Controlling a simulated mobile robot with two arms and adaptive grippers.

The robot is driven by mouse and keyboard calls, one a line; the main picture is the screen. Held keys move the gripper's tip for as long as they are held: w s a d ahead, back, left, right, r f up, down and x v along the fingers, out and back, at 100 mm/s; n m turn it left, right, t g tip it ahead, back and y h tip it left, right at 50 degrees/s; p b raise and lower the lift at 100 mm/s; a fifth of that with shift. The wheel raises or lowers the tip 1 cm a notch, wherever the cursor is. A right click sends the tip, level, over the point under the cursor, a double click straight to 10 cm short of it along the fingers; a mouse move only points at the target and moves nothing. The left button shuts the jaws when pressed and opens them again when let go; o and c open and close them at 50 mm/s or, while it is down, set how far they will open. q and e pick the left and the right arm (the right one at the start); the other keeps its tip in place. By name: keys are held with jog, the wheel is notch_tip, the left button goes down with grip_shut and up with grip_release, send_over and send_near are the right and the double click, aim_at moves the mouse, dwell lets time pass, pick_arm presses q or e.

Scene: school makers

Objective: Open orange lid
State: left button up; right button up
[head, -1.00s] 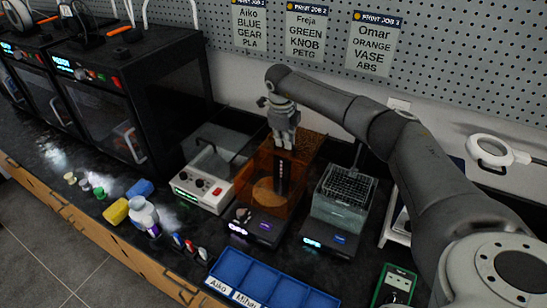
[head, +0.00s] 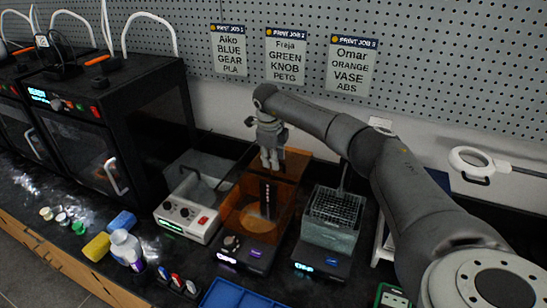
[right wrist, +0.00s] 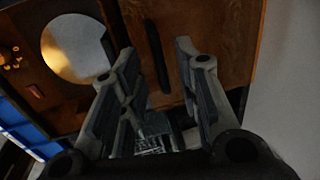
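The orange see-through lid (head: 238,194) belongs to a box on a dark base (head: 247,251) at the middle of the bench. A round disc (head: 256,219) shows through it. A dark handle strip (head: 265,200) stands out on the orange part. My right gripper (head: 270,168) is just above and behind the handle's upper end, pointing down. In the right wrist view its two fingers (right wrist: 155,88) are apart, with the dark handle (right wrist: 157,55) beyond the gap between them. I see no grip on it. Whether the lid is ajar I cannot tell. My left gripper is not in view.
A white-fronted unit (head: 188,216) stands close on the left. A clear tank with a wire basket (head: 332,215) stands close on the right. Black printers (head: 110,120) fill the left side. Bottles (head: 125,245) and a blue tray (head: 232,294) are in front.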

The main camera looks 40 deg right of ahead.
jog(key=v, duration=1.2)
dwell(0.4)
